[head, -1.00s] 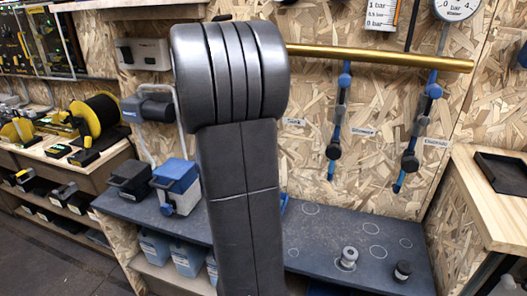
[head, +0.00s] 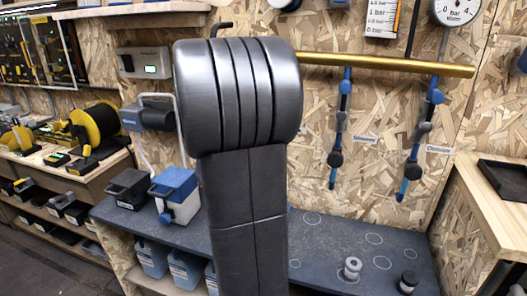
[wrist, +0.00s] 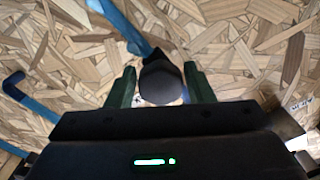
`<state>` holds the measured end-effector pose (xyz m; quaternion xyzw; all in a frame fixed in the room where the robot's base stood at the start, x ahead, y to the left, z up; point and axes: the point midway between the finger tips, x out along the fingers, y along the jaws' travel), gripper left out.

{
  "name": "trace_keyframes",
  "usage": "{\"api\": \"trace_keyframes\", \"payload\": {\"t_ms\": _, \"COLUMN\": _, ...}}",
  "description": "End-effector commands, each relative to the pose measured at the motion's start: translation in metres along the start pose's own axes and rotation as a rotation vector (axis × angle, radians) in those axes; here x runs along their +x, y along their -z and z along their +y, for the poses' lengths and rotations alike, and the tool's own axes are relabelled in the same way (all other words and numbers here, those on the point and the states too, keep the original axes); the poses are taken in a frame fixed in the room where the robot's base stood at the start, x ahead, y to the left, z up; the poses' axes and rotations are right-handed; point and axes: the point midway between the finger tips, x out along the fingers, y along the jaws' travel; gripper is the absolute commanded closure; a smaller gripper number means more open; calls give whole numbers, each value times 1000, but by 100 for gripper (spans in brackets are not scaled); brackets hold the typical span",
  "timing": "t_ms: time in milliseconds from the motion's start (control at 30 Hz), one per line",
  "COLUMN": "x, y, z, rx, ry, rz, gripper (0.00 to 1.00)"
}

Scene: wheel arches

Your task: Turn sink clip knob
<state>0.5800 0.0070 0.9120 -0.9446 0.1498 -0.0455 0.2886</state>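In the wrist view a dark rounded knob (wrist: 161,82) on a blue clip line (wrist: 122,22) stands against the chipboard wall. My gripper (wrist: 160,72) has its two green fingers on either side of the knob. The fingers are apart, with narrow gaps to the knob, and I see no clear grip. In the head view my own arm hides the gripper and this knob. Two other blue hanging lines show there, with dark knobs, one in the middle (head: 335,159) and one at the right (head: 412,167). Their labels are too small to read surely.
A brass pipe (head: 390,64) runs along the wall above the lines. A dark shelf (head: 330,262) below carries small metal and black fittings and a blue-grey container (head: 175,193). A wooden bench (head: 485,215) stands at the right. In the wrist view a blue hook (wrist: 14,85) lies left.

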Motion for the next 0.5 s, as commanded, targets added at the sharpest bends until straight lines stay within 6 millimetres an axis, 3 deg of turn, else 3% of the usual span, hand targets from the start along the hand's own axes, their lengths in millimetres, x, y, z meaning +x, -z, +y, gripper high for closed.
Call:
{"api": "trace_keyframes", "payload": {"t_ms": 67, "x": 0, "y": 0, "z": 0, "rx": 0, "ry": 0, "rz": 0, "gripper": 37}}
{"api": "trace_keyframes", "payload": {"t_ms": 367, "x": -1, "y": 0, "z": 0, "rx": -1, "ry": 1, "rz": 0, "gripper": 37}}
{"api": "trace_keyframes", "payload": {"t_ms": 500, "x": -14, "y": 0, "z": -1, "rx": -1, "ry": 3, "rz": -2, "gripper": 37}}
